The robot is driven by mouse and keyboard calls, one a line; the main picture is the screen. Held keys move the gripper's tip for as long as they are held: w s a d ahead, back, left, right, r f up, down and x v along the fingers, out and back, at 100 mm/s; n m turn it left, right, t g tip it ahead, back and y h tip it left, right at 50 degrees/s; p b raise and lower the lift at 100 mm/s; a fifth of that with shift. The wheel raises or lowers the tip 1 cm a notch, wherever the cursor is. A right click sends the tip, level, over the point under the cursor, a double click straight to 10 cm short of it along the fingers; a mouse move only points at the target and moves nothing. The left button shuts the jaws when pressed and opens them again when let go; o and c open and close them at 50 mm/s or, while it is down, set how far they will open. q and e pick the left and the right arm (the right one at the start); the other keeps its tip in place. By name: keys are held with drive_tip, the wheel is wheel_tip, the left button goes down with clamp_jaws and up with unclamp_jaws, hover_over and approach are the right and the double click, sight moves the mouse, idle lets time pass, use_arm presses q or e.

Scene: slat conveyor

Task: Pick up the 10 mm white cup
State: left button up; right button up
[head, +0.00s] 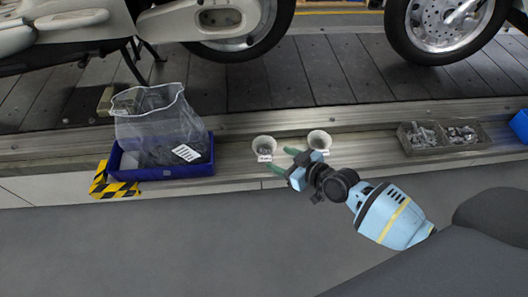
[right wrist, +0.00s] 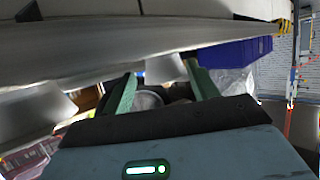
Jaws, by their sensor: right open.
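Two small white cups stand on the ledge in the head view: a left cup (head: 264,144) and a right cup (head: 319,138). Each has a small white label in front, too small to read, so I cannot tell which is the 10 mm one. My right gripper (head: 284,160) is open, its green fingers pointing at the left cup from the front right, seemingly short of it. In the right wrist view, a white cup (right wrist: 163,68) shows beyond the gap between the open fingers (right wrist: 163,90). Another pale cup-like shape (right wrist: 48,112) is at the left there. My left gripper is out of view.
A blue bin (head: 165,173) with a clear bag stands left of the cups. A grey divided tray (head: 443,148) of metal parts is at the right. A blue container (head: 520,125) is at the right edge. Motorcycles stand on the slats behind. The floor in front is clear.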

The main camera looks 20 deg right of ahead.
sight(270, 156)
drive_tip(key=shift+w+a+f, duration=0.1)
drive_tip(key=shift+w, duration=0.05)
drive_tip(key=b+x, duration=0.1)
drive_tip(key=x, duration=0.1)
drive_tip(key=b+x, duration=0.1)
drive_tip(key=x, duration=0.1)
drive_tip(key=shift+a+f, duration=0.15)
drive_tip(key=shift+f, duration=0.25)
drive_tip(key=shift+w+a, duration=0.1)
drive_tip(key=shift+w, duration=0.1)
drive_tip(key=c, duration=0.7)
drive_tip(key=shift+r, duration=0.1)
